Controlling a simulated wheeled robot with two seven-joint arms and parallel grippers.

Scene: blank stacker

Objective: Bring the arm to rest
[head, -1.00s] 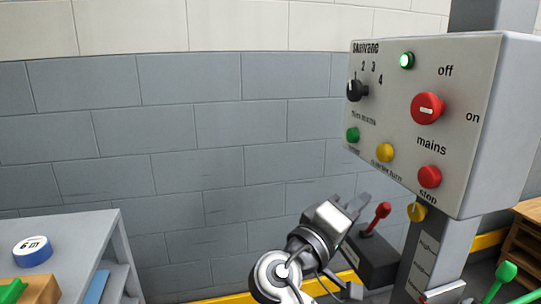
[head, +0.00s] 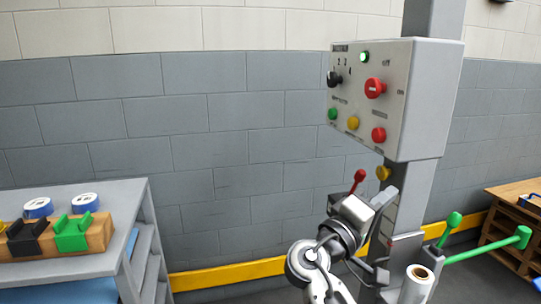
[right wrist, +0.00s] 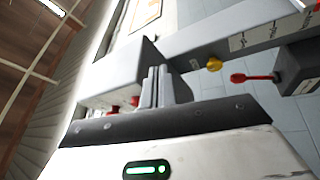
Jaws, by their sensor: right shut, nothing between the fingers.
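My right gripper (head: 384,200) is in the lower middle of the head view, in front of the post under the control panel (head: 428,100). Its fingers are shut with nothing between them; they also show close together in the right wrist view (right wrist: 158,85). The panel has a black selector knob, a lit green lamp, a red mains knob (head: 375,88), and green, yellow and red buttons. A red-knobbed lever (head: 358,178) stands behind my right gripper, and its red knob shows at the right of the right wrist view (right wrist: 238,78). My left gripper is out of view.
A grey shelf unit (head: 150,235) at left bears blue-and-white discs (head: 85,201) and a wooden block with black and green holders (head: 72,233). Green-ended levers (head: 520,238) and a white roll (head: 417,283) are at lower right. A wooden rack (head: 525,215) stands far right.

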